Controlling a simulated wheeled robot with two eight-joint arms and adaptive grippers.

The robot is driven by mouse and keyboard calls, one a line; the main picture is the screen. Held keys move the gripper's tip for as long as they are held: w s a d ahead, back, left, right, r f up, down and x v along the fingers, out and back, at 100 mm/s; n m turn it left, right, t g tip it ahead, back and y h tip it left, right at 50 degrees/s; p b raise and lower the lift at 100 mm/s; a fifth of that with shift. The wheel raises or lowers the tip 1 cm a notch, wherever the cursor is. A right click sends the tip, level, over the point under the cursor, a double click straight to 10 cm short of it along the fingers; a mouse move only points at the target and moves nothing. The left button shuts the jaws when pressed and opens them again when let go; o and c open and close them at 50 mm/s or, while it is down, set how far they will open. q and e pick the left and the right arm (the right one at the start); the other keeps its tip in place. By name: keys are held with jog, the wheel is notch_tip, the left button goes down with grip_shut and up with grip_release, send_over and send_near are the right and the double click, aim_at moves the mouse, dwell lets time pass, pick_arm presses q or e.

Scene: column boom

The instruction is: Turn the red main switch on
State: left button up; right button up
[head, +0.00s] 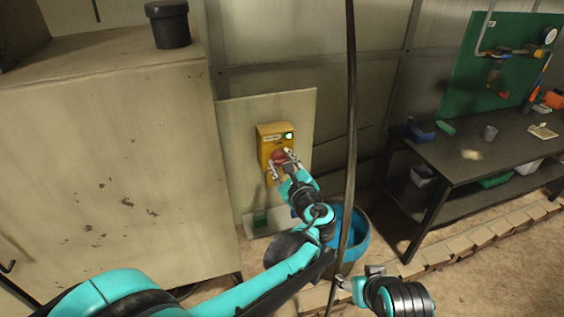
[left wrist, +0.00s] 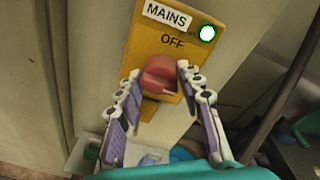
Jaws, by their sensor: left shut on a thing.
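The red main switch (head: 279,156) is a round red knob on a yellow box (head: 268,132) mounted on a pale panel. In the left wrist view the knob (left wrist: 158,75) sits on the yellow plate (left wrist: 150,38) below the words "MAINS" and "OFF". A green-white lamp (left wrist: 207,33) glows at its upper right. My left gripper (head: 284,163) is at the box, and its fingers (left wrist: 158,85) are shut on the knob, one at each side. My right gripper (head: 358,281) is low at the front; its jaw state is unclear.
A large beige cabinet (head: 110,150) with a black pot (head: 169,25) on top stands at left. A dark vertical cable or pole (head: 350,120) hangs right of the box. A blue bin (head: 352,240) stands below. A dark workbench (head: 470,160) is at right.

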pick_arm(q)
jog(key=o, duration=1.1)
jog(key=shift+o, duration=0.2)
jog(key=v, duration=0.7)
jog(key=shift+s, duration=0.2)
jog(key=shift+d, duration=0.1)
jog(key=s+a+f+n+g+b, duration=0.1)
jog(key=s+a+f+n+g, duration=0.1)
jog(key=s+a+f+n, duration=0.3)
jog(key=s+a+f+n+g, duration=0.1)
jog(key=a+n+g, duration=0.15)
jog(key=a, duration=0.45)
jog(key=s+a+f+n+g+b, duration=0.1)
jog(key=s+a+f+n+g, duration=0.15)
jog(key=a+n, duration=0.3)
jog(key=s+a+f+n+g+h, duration=0.1)
jog(key=s+f+n+h, duration=0.1)
jog(key=s+f+n, duration=0.2)
jog(key=s+a+f+n+h, duration=0.2)
jog(key=s+f+n+h, duration=0.1)
jog(key=s+n, duration=0.5)
jog(key=shift+s+f+n+g+b, duration=0.25)
jog(key=shift+f+n+g+b, duration=0.15)
jog(key=shift+f+b, duration=0.1)
